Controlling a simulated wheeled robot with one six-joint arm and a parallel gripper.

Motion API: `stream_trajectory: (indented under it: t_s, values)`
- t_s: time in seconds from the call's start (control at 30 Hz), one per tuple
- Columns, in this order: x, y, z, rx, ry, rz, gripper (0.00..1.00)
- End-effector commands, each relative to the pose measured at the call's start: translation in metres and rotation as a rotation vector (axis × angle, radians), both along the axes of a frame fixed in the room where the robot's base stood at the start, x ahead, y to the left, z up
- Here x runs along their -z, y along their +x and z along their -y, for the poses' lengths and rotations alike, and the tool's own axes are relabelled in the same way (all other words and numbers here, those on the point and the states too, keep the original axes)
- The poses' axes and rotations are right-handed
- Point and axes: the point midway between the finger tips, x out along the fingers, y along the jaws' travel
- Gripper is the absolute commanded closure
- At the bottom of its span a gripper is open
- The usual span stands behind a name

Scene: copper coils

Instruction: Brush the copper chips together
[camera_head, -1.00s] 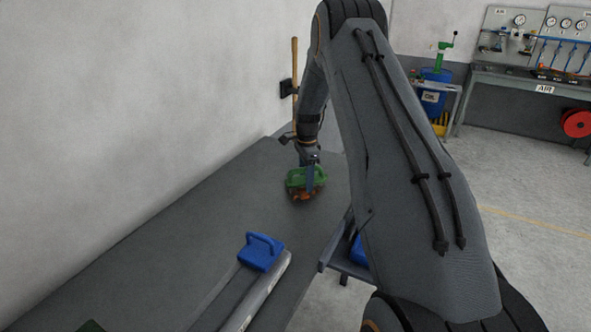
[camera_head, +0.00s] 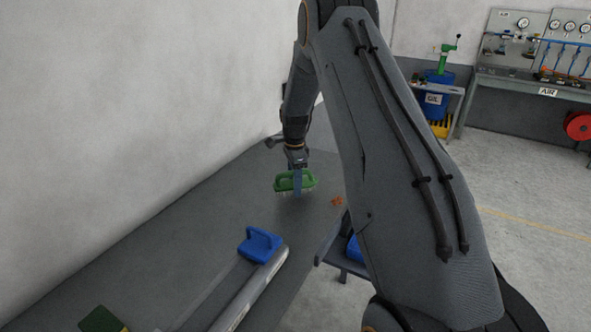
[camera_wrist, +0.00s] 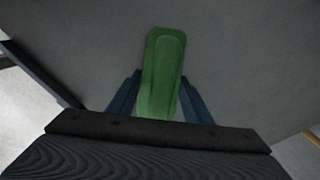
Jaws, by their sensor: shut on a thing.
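My gripper (camera_head: 297,180) is shut on a green brush (camera_head: 283,182), with a finger across the middle of its handle. The brush is low over the grey table (camera_head: 215,190), its pale bristles pointing down; I cannot tell whether they touch the surface. In the wrist view the green brush (camera_wrist: 161,70) lies between my two blue fingers. A small group of orange copper chips (camera_head: 337,201) shows right of the brush, near the table's right edge and beside my arm. The chips do not show in the wrist view.
A blue-handled tool (camera_head: 260,245) lies by a long grey metal bar (camera_head: 250,290) at the table's front. A green and yellow item (camera_head: 100,320) shows at the bottom left. The wall (camera_head: 130,90) borders the table's left side. The table's middle is clear.

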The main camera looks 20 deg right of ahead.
Motion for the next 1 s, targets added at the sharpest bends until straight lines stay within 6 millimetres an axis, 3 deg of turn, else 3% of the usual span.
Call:
stream_trajectory:
  t_s: [0.6, 1.0]
  values:
    - [-0.054, 0.0, -0.002, -0.004, 0.0, -0.002, 0.76]
    - [-0.057, 0.0, -0.003, -0.005, 0.0, -0.003, 0.76]
